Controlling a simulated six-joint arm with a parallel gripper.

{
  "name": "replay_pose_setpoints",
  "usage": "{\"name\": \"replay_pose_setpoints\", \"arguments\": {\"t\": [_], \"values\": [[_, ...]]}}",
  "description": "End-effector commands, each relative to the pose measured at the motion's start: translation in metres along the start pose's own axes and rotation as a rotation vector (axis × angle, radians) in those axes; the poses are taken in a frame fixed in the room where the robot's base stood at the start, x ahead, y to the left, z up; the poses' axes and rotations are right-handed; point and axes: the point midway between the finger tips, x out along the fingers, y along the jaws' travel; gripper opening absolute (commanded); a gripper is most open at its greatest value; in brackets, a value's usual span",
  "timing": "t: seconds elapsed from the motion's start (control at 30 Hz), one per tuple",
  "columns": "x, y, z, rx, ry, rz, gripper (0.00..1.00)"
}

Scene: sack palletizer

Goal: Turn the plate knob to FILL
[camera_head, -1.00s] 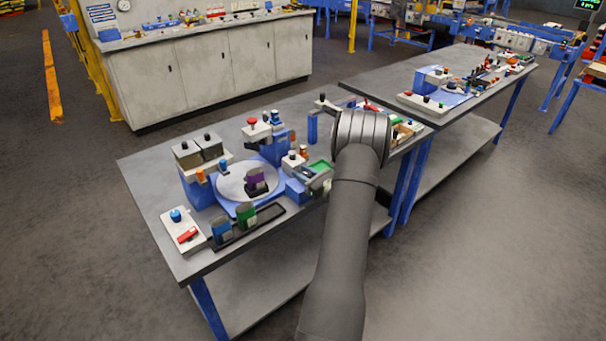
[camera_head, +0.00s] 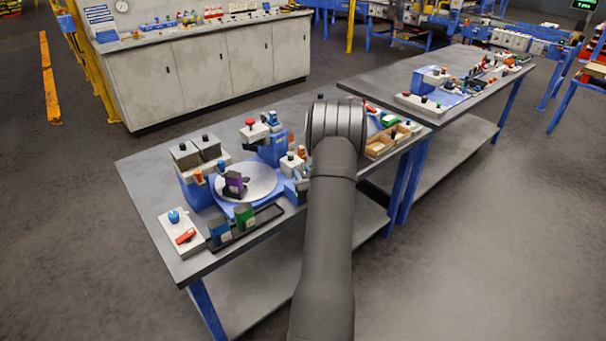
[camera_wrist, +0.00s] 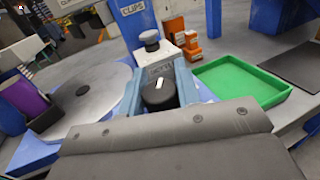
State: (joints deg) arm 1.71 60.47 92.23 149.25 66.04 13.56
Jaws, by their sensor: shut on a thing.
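The plate knob (camera_wrist: 158,98) is black with a white mark on it. In the wrist view it sits on a pale block, below a small label (camera_wrist: 160,68) that I cannot read clearly. My gripper (camera_wrist: 158,88) is shut on the knob, one finger at each side. The white round plate (camera_wrist: 92,92) lies to the left and also shows in the head view (camera_head: 262,181), with a purple item (camera_head: 236,183) on it. In the head view my arm hides my gripper and the knob.
A green tray (camera_wrist: 240,80) lies right of the knob. Wooden boxes (camera_head: 380,146) stand right of my arm.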

Motion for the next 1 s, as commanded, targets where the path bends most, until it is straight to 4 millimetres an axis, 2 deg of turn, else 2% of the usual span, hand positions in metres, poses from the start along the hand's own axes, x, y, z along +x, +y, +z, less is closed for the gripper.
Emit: {"name": "replay_pose_setpoints", "arguments": {"t": [0.27,0.3,0.4,0.77,0.87,1.0], "values": [[0.0,0.0,0.0,-0.001,-0.001,0.0,0.07],[0.0,0.0,0.0,-0.001,-0.001,0.0,0.34],[0.0,0.0,0.0,0.0,-0.001,0.0,0.52],[-0.005,-0.001,0.0,0.0,0.0,-0.001,0.52],[-0.017,-0.001,0.0,0.001,0.0,-0.002,0.52],[-0.046,-0.001,0.0,0.001,0.002,-0.003,0.52]]}}
